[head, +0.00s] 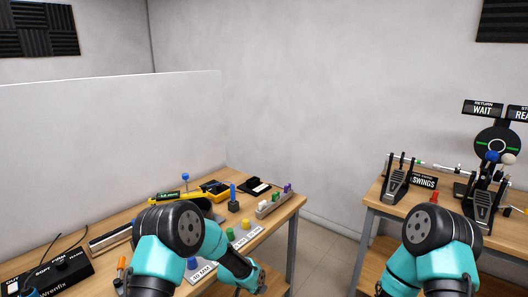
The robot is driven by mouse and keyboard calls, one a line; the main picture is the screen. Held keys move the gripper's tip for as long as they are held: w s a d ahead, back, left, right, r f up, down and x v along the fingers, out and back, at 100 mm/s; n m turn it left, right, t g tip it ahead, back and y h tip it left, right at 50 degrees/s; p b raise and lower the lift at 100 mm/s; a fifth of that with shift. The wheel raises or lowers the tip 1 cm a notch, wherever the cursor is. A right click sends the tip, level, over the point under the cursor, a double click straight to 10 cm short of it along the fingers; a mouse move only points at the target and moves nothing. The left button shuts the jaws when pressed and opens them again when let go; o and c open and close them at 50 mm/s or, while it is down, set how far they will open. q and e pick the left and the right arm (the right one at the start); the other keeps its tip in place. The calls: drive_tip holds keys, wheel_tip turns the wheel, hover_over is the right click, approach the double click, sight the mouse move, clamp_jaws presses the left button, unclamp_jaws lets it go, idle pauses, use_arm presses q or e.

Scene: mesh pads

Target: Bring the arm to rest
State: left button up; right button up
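My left arm (190,240) is teal and black and comes in at the bottom, in front of the left workbench. Its forearm slants down to the right. The dark end where my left gripper (261,281) sits is low by the bench's front edge, and its fingers are too small to read. My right arm (438,245) is folded at the bottom right, in front of the right bench. Its forearm slants down to the left. The end with my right gripper (381,289) is at the bottom edge, mostly cut off. I see nothing held in either.
The left wooden bench (284,211) carries a black box, tools, colored pegs and a grey block of pegs (271,204). The right bench (376,200) holds black pedals (397,180) and signs. A floor gap (330,240) lies between the benches. A white partition (110,130) stands behind the left bench.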

use_arm(q)
drive_tip(key=s+a+f+n+g, duration=0.1)
drive_tip(key=s+a+f+n, duration=0.1)
drive_tip(key=s+a, duration=0.4)
drive_tip(key=s+a+f+n+g, duration=0.1)
drive_tip(key=s+a+n, duration=0.4)
drive_tip(key=s, duration=1.1)
drive_tip(key=s+a+f+n+g+y, duration=0.1)
drive_tip(key=s+a+f+n+g, duration=0.1)
drive_tip(key=s+a, duration=0.7)
drive_tip(key=s+f+n, duration=0.1)
drive_tip(key=s+n, duration=0.1)
drive_tip(key=shift+s+f, duration=0.25)
drive_tip(key=shift+s, duration=0.1)
